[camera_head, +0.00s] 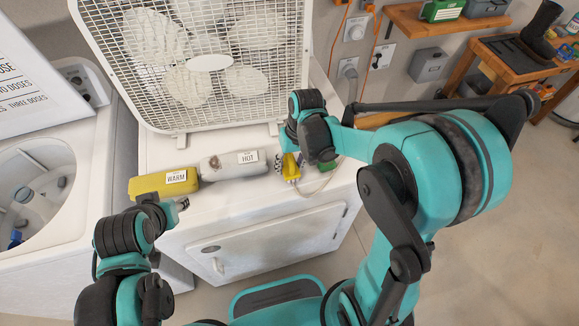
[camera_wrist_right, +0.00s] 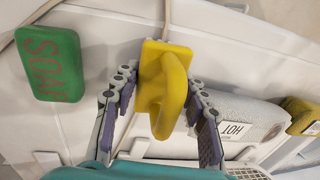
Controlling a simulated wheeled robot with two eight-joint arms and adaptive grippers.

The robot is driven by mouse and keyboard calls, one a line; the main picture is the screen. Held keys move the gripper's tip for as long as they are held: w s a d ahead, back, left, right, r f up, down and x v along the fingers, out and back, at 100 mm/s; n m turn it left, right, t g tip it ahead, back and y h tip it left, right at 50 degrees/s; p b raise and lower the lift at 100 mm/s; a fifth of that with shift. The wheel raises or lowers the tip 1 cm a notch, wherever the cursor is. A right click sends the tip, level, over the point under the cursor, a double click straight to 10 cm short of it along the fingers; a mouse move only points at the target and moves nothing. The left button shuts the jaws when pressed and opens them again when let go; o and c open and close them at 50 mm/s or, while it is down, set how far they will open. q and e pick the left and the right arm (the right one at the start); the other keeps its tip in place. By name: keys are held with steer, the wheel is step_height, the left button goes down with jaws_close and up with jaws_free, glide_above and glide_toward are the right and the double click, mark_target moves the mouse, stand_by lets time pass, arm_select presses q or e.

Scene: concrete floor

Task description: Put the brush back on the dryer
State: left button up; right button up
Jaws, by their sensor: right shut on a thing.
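The yellow brush (camera_head: 291,169) is at the right end of the white dryer (camera_head: 230,208), by its front edge. My right gripper (camera_wrist_right: 160,95) is shut on the brush (camera_wrist_right: 168,88), with a finger on each side of its raised handle. I cannot tell whether the brush touches the dryer top. The bristles are hidden under it. My left gripper (camera_head: 181,203) is by the dryer's front left edge, just below a yellow box marked WARM. Its fingers are too small and covered to tell whether they are open.
The yellow WARM box (camera_head: 160,185) and a grey box marked HOT (camera_head: 232,164) lie on the dryer. A green soap block (camera_wrist_right: 50,64) is beside the brush. A box fan (camera_head: 200,60) stands behind. An open washer (camera_head: 40,185) is at left. A cord runs near the brush.

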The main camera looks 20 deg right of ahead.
steer(key=shift+f, duration=0.2)
steer(key=o, duration=1.2)
steer(key=shift+r, duration=0.3)
step_height(320, 180, up, 11)
steer(key=d+p, duration=0.2)
steer(key=p, duration=0.2)
steer(key=s+d+r+t, duration=0.1)
steer(key=s+t, duration=0.1)
steer(key=s, duration=0.1)
steer(key=s+r+t+h, duration=0.1)
steer(key=s+t, duration=0.1)
steer(key=s, duration=0.1)
steer(key=s+d+r+t, duration=0.1)
steer(key=s+t, duration=0.2)
steer(key=s, duration=0.1)
steer(key=shift+s+d+r+h, duration=0.1)
steer(key=shift+d+r+h, duration=0.2)
steer(key=shift+r+h, duration=0.1)
